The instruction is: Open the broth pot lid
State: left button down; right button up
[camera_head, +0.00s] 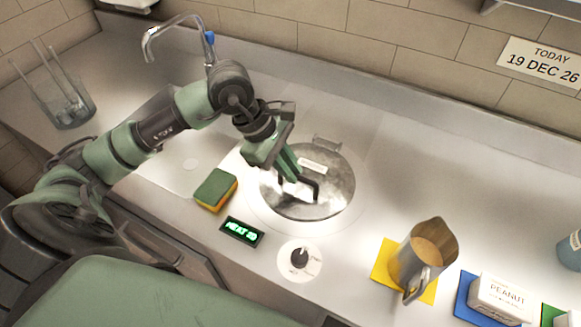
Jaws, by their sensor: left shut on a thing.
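The broth pot lid (333,171) is a round, shiny metal disc set in a pale ring in the counter, with a hinge piece at its far edge. It looks closed and flat. A dark handle (315,185) stands up from its near part, and a small label lies on its far part. My left gripper (297,184) reaches in from the left, above the lid, and is shut on the handle. Its fingers partly cover the lid's left side. My right gripper is not in view.
A green-and-yellow sponge (216,190), a lit display (241,232) and a knob (299,259) sit in front of the lid. A metal jug (425,255) stands on a yellow square at right, near a peanut box (500,299). A faucet (178,32) is at the back left.

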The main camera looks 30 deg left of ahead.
pick_arm(q)
jog(key=shift+r, duration=0.1)
dwell(0.7)
jog(key=shift+w+r, duration=0.2)
jog(key=shift+r, duration=0.2)
jog(key=w+r+g+p, duration=0.1)
jog(key=w+r, duration=0.8)
jog(key=r, duration=0.1)
jog(key=w+a+f+p, duration=0.1)
jog(key=w+p, duration=0.1)
jog(key=w, duration=1.4)
jog(key=shift+w+a+g, duration=0.2)
jog(key=shift+w+g, duration=0.1)
jog(key=shift+f, duration=0.1)
